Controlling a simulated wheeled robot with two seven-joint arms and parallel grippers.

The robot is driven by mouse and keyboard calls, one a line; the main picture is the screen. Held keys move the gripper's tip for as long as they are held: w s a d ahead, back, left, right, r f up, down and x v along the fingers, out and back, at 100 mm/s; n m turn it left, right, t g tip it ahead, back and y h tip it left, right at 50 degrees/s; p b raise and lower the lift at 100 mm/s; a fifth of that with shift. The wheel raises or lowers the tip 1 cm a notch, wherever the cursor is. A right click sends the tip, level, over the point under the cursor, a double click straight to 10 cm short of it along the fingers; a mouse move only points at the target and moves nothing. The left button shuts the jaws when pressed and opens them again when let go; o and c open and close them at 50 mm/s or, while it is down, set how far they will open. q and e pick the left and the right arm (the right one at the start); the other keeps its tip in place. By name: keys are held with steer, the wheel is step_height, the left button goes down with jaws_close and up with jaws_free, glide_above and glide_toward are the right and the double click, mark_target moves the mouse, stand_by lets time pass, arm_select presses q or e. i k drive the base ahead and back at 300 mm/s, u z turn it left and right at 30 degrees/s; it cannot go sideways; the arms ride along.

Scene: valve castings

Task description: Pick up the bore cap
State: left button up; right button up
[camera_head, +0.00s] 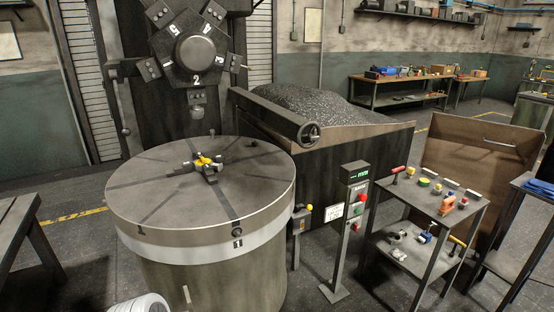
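I cannot tell for sure which thing is the bore cap. A yellow part (204,161) sits among dark clamps near the middle of the large round machine table (150,205). These pieces are too small to make out in detail. Neither of my grippers shows in the view.
The tool cart (402,209) also carries an orange tool (447,204) and a red-handled tool (397,174). A control post (346,240) stands between machine table and cart. A chip bin (345,140) is behind. A dark bench (20,225) stands at left.

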mark_target(200, 162)
steer(key=z, duration=1.15)
steer(key=i, duration=1.85)
steer(key=u, duration=1.7)
